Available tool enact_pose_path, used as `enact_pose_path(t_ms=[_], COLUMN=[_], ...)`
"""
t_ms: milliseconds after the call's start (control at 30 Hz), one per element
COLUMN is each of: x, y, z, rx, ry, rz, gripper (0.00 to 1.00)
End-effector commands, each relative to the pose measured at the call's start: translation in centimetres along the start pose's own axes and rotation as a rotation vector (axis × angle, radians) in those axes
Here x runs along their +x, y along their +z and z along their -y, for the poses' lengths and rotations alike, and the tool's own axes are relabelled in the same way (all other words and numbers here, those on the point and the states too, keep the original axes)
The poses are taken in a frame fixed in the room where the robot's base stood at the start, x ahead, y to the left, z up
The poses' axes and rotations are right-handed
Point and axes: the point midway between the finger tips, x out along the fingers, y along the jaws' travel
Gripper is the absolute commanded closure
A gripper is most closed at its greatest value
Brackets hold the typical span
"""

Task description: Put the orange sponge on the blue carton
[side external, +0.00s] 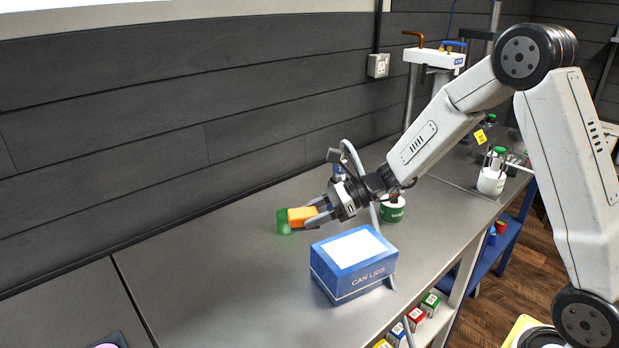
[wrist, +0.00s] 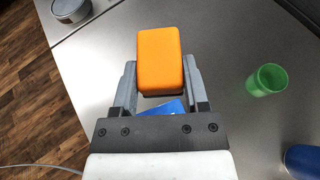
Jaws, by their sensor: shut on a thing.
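My gripper (side external: 311,214) is shut on the orange sponge (side external: 299,216), a rounded block gripped from both sides. In the wrist view, the sponge (wrist: 160,58) sits between the fingers (wrist: 159,78) and extends beyond their tips. The blue carton (side external: 335,284), marked CAN LIDS with a white patch on top, stands on the bench in front of and below my gripper in the side view. In the wrist view, only a small piece of the carton (wrist: 168,109) shows between the fingers; the rest is hidden. The sponge appears held above the bench, apart from the carton.
A green cup (side external: 284,224) stands on the bench behind the sponge; it also shows in the wrist view (wrist: 269,80). A green tub (side external: 392,210) stands right of my gripper. A blue can (wrist: 303,161) is at lower right in the wrist view. The bench's left part is mostly clear.

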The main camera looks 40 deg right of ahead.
Motion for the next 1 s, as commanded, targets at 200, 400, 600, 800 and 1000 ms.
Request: enact_pose_path(t_ms=[200,400,600,800,1000], x=[-6.2,-9.4,-10.6,-10.6,-10.1], y=[-1.6,-2.5,-2.9,-3.1,-4.3], z=[-0.4,-1.2,-1.7,-1.7,-1.7], rx=[0.051,0.081,0.091,0.093,0.096], ry=[-0.123,-0.196,-0.222,-0.223,-0.222], rz=[0.001,0.001,0.001,0.001,0.0], gripper=[0.98,0.98,0.98,0.98,0.98])
